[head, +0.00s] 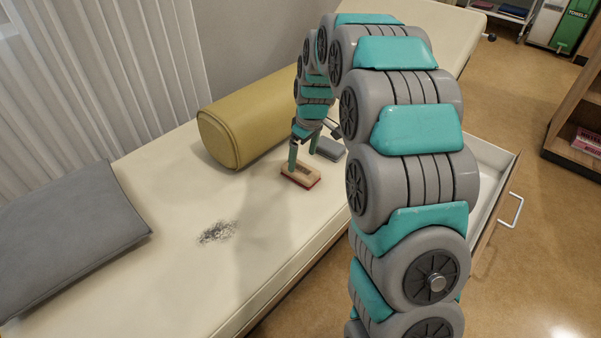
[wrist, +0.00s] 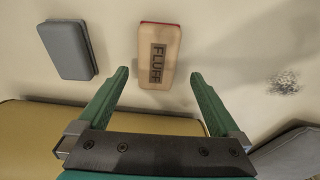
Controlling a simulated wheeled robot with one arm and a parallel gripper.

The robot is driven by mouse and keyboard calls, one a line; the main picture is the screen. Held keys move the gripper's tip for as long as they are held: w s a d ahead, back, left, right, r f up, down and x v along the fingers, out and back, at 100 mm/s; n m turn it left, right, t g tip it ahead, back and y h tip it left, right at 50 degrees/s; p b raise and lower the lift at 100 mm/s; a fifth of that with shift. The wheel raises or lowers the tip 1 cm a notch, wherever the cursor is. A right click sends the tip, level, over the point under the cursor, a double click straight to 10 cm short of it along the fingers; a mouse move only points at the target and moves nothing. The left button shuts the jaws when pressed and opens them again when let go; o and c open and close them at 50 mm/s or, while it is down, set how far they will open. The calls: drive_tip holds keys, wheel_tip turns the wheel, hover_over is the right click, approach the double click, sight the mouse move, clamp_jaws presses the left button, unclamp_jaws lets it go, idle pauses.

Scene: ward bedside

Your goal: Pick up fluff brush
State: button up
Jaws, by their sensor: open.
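The fluff brush (wrist: 158,56) is a tan wooden block with a dark label reading FLUFF and a red edge. It lies on the cream bed surface. In the head view the brush (head: 301,176) is close to my gripper (head: 304,158), whose green fingers point down at it. In the wrist view my gripper (wrist: 156,88) is open and empty, with its fingers apart. The brush lies just beyond the fingertips, roughly centred between them; I cannot tell the exact height gap.
A grey block (wrist: 68,50) lies beside the brush, also in the head view (head: 330,149). A mustard bolster (head: 240,125) lies behind. A patch of dark fluff (head: 217,232) and a grey pillow (head: 65,235) are to the left on the bed (head: 180,290). An open drawer (head: 495,200) is at right.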

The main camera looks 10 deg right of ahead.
sight(300, 168)
drive_tip(key=f, duration=0.4)
drive_tip(key=w+f, duration=0.1)
drive_tip(key=f, duration=0.1)
drive_tip(key=shift+w+a+f+p, duration=0.1)
drive_tip(key=shift+a+f+p, duration=0.1)
drive_tip(key=shift+p, duration=0.15)
drive_tip(key=shift+c, duration=0.2)
drive_tip(key=c, duration=1.3)
drive_tip(key=shift+o, duration=0.2)
drive_tip(key=shift+r, duration=0.15)
drive_tip(key=shift+w+r, duration=0.1)
drive_tip(key=shift+r, duration=0.45)
wheel_tip(300, 168, up, 2)
drive_tip(key=shift+r, duration=0.1)
drive_tip(key=s+d, duration=0.2)
drive_tip(key=d, duration=0.2)
drive_tip(key=s+d+r+b, duration=0.1)
drive_tip(key=s+d, duration=0.2)
drive_tip(key=d, duration=0.2)
drive_tip(key=s+d+b, duration=0.1)
drive_tip(key=s+d, duration=0.2)
drive_tip(key=d, duration=0.2)
drive_tip(key=shift+r, duration=0.3)
